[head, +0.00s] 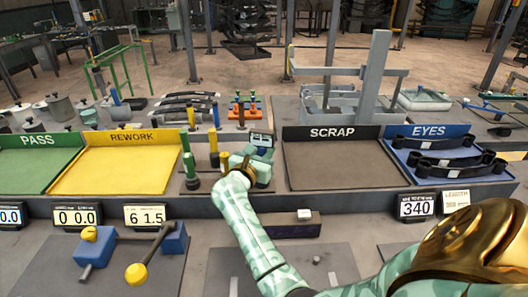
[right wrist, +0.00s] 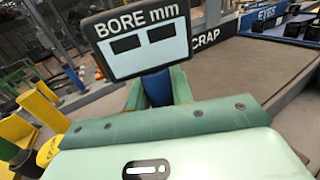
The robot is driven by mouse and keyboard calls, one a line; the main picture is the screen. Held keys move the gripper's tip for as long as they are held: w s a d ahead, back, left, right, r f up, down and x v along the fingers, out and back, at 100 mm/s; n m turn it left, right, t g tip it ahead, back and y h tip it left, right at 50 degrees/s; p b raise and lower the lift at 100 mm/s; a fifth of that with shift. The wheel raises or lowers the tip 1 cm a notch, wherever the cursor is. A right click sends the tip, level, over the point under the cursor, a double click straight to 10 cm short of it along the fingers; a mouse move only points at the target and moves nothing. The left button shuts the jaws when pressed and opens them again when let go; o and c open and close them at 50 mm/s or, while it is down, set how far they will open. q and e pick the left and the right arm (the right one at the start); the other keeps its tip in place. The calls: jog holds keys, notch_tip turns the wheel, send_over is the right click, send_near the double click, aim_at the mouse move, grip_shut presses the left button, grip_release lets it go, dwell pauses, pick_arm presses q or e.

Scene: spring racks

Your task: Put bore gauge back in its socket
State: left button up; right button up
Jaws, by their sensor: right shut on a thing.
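The bore gauge (head: 262,139) has a dark display head, and its face reads BORE mm in the right wrist view (right wrist: 140,45). My right gripper (head: 252,166) is shut on the gauge's blue stem (right wrist: 158,88) just below the display. The gauge stands roughly upright in the head view, at the right of the green and yellow posts. Its lower end is hidden behind my gripper and arm, so I cannot tell whether it sits in a socket. No empty socket shows clearly. My left gripper is not in view.
Green and yellow posts (head: 190,160) stand close left of my right gripper. The yellow REWORK tray (head: 110,172) is farther left. The empty SCRAP tray (head: 335,170) lies to the right, then the blue EYES tray (head: 408,155) with dark springs. Number displays (head: 150,216) line the front edge.

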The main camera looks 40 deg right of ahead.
jog(key=shift+f+b, duration=1.1)
jog(key=shift+f, duration=0.25)
dwell(0.7)
jog(key=o, duration=2.1)
